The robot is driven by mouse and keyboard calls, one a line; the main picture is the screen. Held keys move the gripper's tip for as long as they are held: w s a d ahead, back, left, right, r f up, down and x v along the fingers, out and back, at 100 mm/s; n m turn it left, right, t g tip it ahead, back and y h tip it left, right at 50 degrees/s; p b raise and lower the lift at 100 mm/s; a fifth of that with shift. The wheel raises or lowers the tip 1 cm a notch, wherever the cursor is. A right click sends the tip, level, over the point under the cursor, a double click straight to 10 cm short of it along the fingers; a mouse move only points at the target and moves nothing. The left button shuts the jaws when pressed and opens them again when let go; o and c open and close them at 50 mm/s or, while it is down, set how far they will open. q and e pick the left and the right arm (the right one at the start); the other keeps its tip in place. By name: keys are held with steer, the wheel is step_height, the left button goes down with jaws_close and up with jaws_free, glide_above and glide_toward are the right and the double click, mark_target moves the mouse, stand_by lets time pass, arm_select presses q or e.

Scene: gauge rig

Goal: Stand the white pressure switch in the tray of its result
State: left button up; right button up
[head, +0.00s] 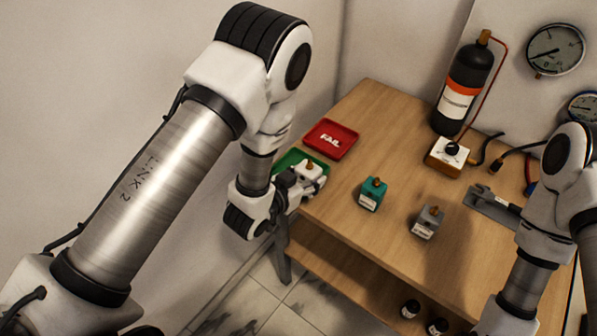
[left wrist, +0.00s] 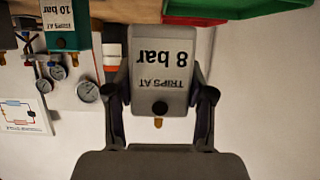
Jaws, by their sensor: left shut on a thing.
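The white pressure switch (head: 311,167), with a brass fitting on top, is held in my left gripper (head: 299,186). In the left wrist view the switch (left wrist: 160,65) appears upside down, sits between both fingers and reads "TRIPS AT 8 bar". My left gripper (left wrist: 160,105) is shut on it. The green tray (head: 289,158) is at the table's left corner, partly hidden behind the switch and gripper; its label is hidden. I cannot tell whether the switch touches it. The red tray (head: 331,139) beside it reads "FAIL" and is empty. My right gripper is out of view.
A teal switch (head: 372,194) and a grey switch (head: 427,222) stand on the wooden table (head: 385,130). A black cylinder (head: 465,85), a brown block with white top (head: 449,156) and wall gauges (head: 555,50) are farther back. My right arm crosses the right side.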

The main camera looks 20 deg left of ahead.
arm_select(q)
steer(key=w+a, duration=0.1)
steer(key=w, duration=0.1)
steer(key=w+a, duration=0.2)
steer(key=w, duration=0.1)
steer(key=w+a+f+b, duration=0.1)
steer(key=w, duration=0.1)
steer(key=shift+w+a, duration=0.2)
steer(key=shift+a, duration=0.15)
step_height(320, 180, down, 4)
steer(key=b, duration=0.2)
steer(key=shift+s+r+b, duration=0.1)
steer(key=shift+r+b, duration=0.15)
steer(key=shift+b, duration=0.05)
steer(key=o, duration=1.3)
